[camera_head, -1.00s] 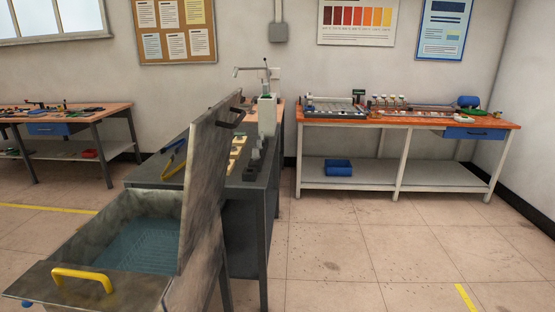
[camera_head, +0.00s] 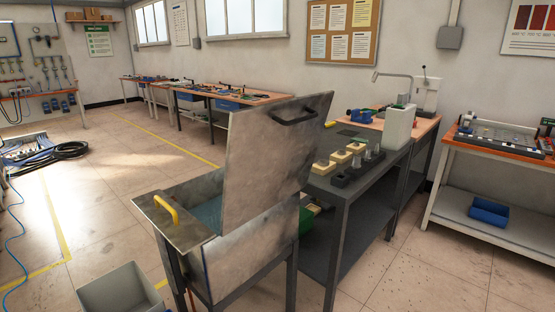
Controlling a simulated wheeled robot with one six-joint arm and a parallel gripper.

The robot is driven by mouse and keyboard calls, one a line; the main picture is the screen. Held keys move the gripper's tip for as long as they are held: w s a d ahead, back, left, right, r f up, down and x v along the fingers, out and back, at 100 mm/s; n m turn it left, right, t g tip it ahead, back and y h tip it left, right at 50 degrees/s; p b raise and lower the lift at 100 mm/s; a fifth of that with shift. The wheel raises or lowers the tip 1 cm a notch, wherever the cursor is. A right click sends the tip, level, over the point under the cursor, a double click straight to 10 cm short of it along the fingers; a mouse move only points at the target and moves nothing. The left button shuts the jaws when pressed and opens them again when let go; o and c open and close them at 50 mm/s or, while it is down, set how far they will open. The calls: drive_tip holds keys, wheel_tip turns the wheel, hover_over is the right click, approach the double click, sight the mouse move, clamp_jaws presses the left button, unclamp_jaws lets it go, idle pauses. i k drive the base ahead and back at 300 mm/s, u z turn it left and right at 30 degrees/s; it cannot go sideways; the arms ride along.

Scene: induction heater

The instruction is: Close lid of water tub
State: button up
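The water tub (camera_head: 248,245) is a grey metal box on dark legs, standing near the middle of the view. Its lid (camera_head: 270,155) stands open and upright, hinged on the near right side, with a dark handle (camera_head: 294,116) near its top edge. Bluish water (camera_head: 208,214) shows in the part of the tub that the lid does not hide. A yellow handle (camera_head: 166,209) sits on the flat plate at the tub's left end. My gripper is not in view.
A dark workbench (camera_head: 345,195) with several blocks stands right behind the tub. A grey bin (camera_head: 122,290) is on the floor at lower left. Another bench with an orange top (camera_head: 510,148) is at far right. A hose coil (camera_head: 70,150) lies at far left. Floor between is open.

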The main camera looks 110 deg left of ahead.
sight(272, 148)
drive_tip(key=u, duration=3.25)
drive_tip(key=k, duration=1.3)
drive_tip(key=z, duration=0.6)
drive_tip(key=i, duration=2)
drive_tip(key=u, duration=0.8)
